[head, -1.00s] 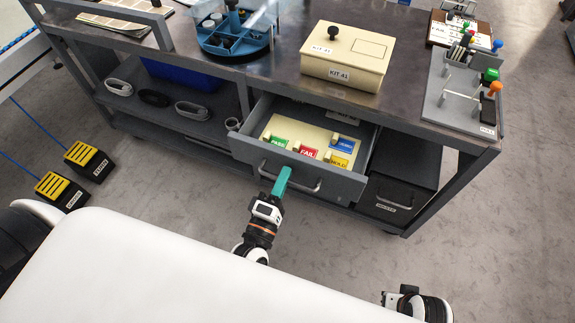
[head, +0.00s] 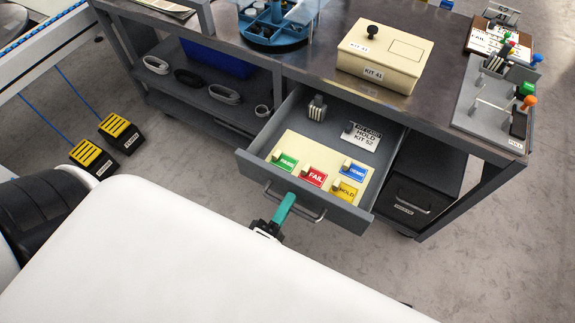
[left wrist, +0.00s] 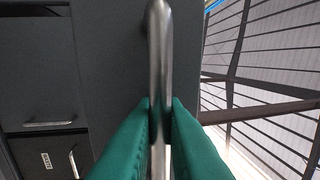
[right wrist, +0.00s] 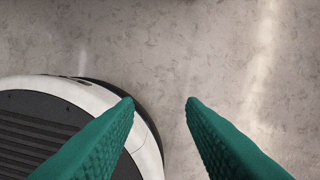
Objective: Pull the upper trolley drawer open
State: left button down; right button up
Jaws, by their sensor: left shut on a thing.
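The upper trolley drawer (head: 252,166) stands well out from the trolley in the head view. In it lie a cream tray (head: 318,164) with PASS, FAIL, HOLD and blue tags, a white label plate (head: 362,134) and a small grey ridged block (head: 317,107). My left gripper (head: 284,208) is at the bar handle (head: 318,214) on the drawer front. In the left wrist view its green fingers (left wrist: 160,115) are shut on the metal handle (left wrist: 159,50). My right gripper (right wrist: 160,102) is open and empty above the floor, seen in the right wrist view.
On the trolley top (head: 300,66) stand a cream KIT 41 box (head: 383,62), a blue round organiser (head: 272,27) and a grey rack (head: 490,105). A black lower drawer (head: 412,200) is at the right. Two yellow-black pedals (head: 93,157) lie on the floor at left.

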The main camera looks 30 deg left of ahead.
pick_arm(q)
jog(key=c, duration=1.6)
grip_release()
jog(key=s, duration=0.4)
jog(key=s+f, duration=0.1)
jog(key=s, duration=0.3)
jog(key=s+f, duration=0.1)
jog(key=s, duration=0.2)
jog(key=shift+s+a+f, duration=0.15)
jog(key=shift+s, duration=0.25)
pick_arm(e)
jog(key=shift+w+a+r, duration=0.1)
jog(key=shift+w+r, duration=0.3)
jog(key=shift+r, duration=0.45)
jog(key=shift+s+f, duration=0.1)
